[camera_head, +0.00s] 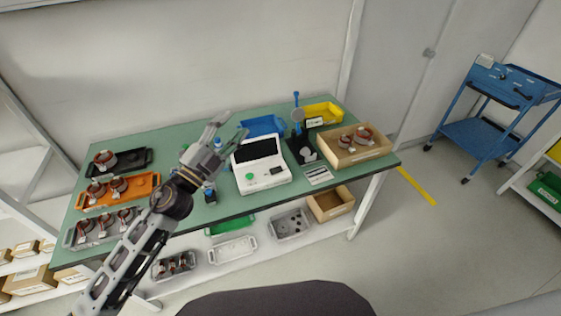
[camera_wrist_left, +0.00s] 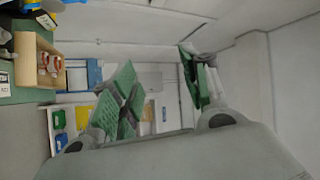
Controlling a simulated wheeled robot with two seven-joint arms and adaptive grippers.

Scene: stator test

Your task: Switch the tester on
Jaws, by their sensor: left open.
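The tester (camera_head: 261,164) is a white box with a dark screen (camera_head: 256,150) and a green round button (camera_head: 250,176) on its front. It stands near the middle of the green table, and the screen looks black. My left gripper (camera_head: 228,128) is above the table just left of the tester, with its fingers apart and nothing between them. The left wrist view shows its two green-padded fingers (camera_wrist_left: 160,95) spread wide. The tester does not show in that view. My right gripper is not seen.
The green table (camera_head: 165,155) holds an orange tray (camera_head: 118,191), a black tray (camera_head: 130,162) and a grey tray (camera_head: 100,228) with stators at the left. A wooden box (camera_head: 355,150) with stators is at the right. A blue bin (camera_head: 262,125) stands behind the tester.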

